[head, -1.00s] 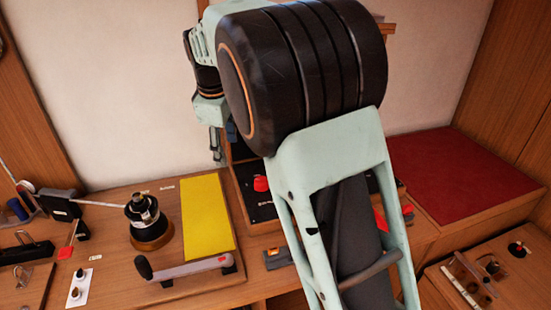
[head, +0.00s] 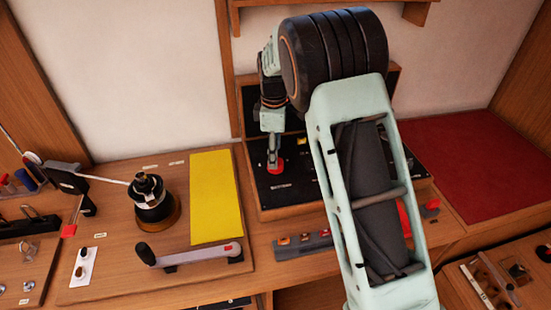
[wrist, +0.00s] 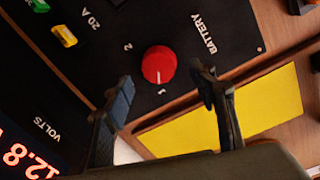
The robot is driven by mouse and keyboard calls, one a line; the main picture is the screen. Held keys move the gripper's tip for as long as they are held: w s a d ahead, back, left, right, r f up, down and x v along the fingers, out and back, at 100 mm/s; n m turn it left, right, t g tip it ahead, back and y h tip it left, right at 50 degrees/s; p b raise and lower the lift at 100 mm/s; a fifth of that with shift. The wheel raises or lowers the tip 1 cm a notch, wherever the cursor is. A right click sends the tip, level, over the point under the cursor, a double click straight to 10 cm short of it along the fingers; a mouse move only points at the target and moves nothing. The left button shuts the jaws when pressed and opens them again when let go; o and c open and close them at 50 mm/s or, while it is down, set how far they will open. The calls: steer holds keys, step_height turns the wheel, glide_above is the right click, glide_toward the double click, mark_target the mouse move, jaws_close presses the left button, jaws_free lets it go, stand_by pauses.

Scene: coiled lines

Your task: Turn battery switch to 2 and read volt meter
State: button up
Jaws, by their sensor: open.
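The red battery switch knob (wrist: 159,64) sits on a black panel in the wrist view, between labels 1 and 2 and the word BATTERY. Its white mark points towards the 1. In the head view the knob (head: 276,168) is just below my gripper (head: 272,157). In the wrist view my gripper (wrist: 161,76) is open, with one finger on each side of the knob; I cannot tell whether they touch it. The volt meter (wrist: 25,160) shows red digits, 12.8, at the lower left corner, close to the frame edge.
A yellow mat (head: 215,198) and a black winch (head: 151,200) with a grey handle (head: 190,257) are left of the panel. A switch strip (head: 302,243) lies in front of it. A red pad (head: 480,165) is at right. My arm hides part of the panel.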

steer(key=shift+w+f, duration=0.15)
steer(key=shift+f, duration=1.8)
steer(key=c, duration=1.2)
